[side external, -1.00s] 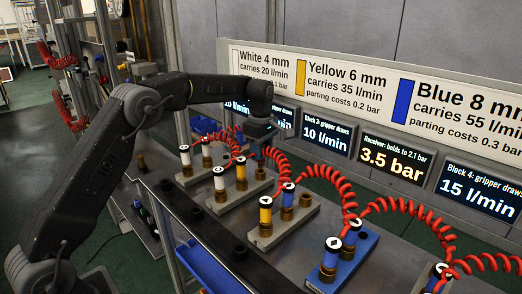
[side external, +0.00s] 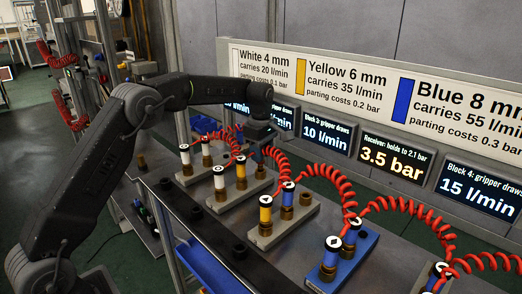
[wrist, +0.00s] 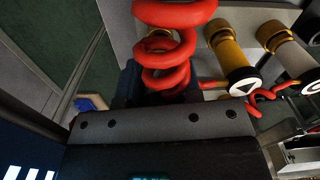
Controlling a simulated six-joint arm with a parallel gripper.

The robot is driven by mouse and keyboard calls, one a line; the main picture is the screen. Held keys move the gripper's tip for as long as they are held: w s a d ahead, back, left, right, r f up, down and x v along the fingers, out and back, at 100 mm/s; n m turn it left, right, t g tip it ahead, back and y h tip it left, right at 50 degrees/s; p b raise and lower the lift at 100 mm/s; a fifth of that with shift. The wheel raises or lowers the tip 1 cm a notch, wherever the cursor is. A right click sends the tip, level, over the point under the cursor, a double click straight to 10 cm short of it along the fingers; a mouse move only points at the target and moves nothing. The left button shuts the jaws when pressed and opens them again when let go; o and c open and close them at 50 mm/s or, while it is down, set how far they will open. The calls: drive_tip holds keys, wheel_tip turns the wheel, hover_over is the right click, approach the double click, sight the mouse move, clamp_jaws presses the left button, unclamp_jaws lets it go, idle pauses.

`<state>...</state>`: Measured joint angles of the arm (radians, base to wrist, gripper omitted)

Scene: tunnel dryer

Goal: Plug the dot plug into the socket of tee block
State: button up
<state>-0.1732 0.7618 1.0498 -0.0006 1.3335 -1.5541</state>
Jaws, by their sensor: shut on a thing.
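My gripper (side external: 260,133) is above the back end of the second grey block (side external: 240,196), near its rear brass socket (side external: 260,171). It is shut on a plug with a red coiled hose (wrist: 165,45). The plug is mostly hidden by the gripper. I take it for the dot plug, but its mark does not show. Whether it touches a socket cannot be told. The wrist view shows a yellow plug with a triangle mark (wrist: 243,80) and a white plug (wrist: 295,50) beside the gripper. No block is legibly labelled as the tee block.
A grey block with white plugs (side external: 185,148) stands to the left. A block with a yellow plug (side external: 265,201) and a blue block (side external: 350,262) stand to the right. Red coiled hoses (side external: 335,180) arch between plugs. Lit displays (side external: 393,157) line the back.

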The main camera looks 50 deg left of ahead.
drive_tip(key=shift+f, duration=1.15)
drive_tip(key=o, duration=1.1)
wheel_tip(320, 180, up, 13)
drive_tip(key=shift+w+f, duration=0.1)
drive_tip(key=shift+f, duration=0.05)
drive_tip(key=shift+r, duration=0.6)
